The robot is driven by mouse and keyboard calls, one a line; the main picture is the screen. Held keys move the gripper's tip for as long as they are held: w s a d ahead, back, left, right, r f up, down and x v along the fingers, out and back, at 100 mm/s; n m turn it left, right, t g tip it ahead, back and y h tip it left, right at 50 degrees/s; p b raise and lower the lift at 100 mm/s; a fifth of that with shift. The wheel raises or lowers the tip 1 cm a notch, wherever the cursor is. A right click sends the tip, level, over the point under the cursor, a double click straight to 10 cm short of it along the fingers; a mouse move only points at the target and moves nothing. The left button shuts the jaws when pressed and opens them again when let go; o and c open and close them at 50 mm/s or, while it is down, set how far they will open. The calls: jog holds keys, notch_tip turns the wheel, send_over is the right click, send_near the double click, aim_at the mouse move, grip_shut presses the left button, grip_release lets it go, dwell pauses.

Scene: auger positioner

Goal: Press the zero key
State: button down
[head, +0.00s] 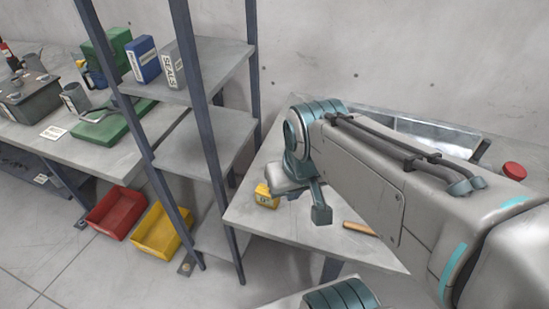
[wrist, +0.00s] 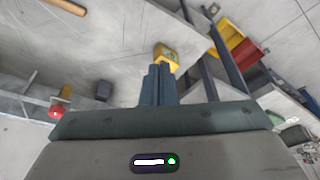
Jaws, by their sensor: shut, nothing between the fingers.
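No zero key can be made out in either view. A small yellow box (head: 266,196) with a marked face stands on the right-hand table, near its left edge. It also shows in the wrist view (wrist: 166,54), just beyond my fingertips in the picture; I cannot tell the gap. My gripper (wrist: 158,68) is shut and empty, its teal fingers side by side. A small dark block (wrist: 103,91) lies left of the fingers in the wrist view. In the head view my arm covers much of the table.
A metal shelf rack (head: 205,65) stands left of the table (head: 250,218). A wooden handle (head: 360,228) lies near the front edge. A metal tray (head: 435,132) and a red button (head: 514,170) are at the back right. Red (head: 116,212) and yellow (head: 161,231) bins sit left.

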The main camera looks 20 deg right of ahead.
jog(key=shift+s+a, duration=0.1)
jog(key=shift+s, duration=0.05)
jog(key=m+g+p, duration=0.3)
jog(key=m+p, duration=0.1)
jog(key=m, duration=0.3)
send_over(268, 196)
jog(key=w+d, duration=0.1)
jog(key=d, duration=0.1)
jog(key=f, duration=0.2)
jog(key=shift+w+a+r, duration=0.1)
jog(key=shift+a+r, duration=0.05)
jog(key=shift+a, duration=0.1)
notch_tip(268, 196, down, 14)
jog(key=shift+f+p, duration=0.1)
jog(key=shift+p, duration=0.85)
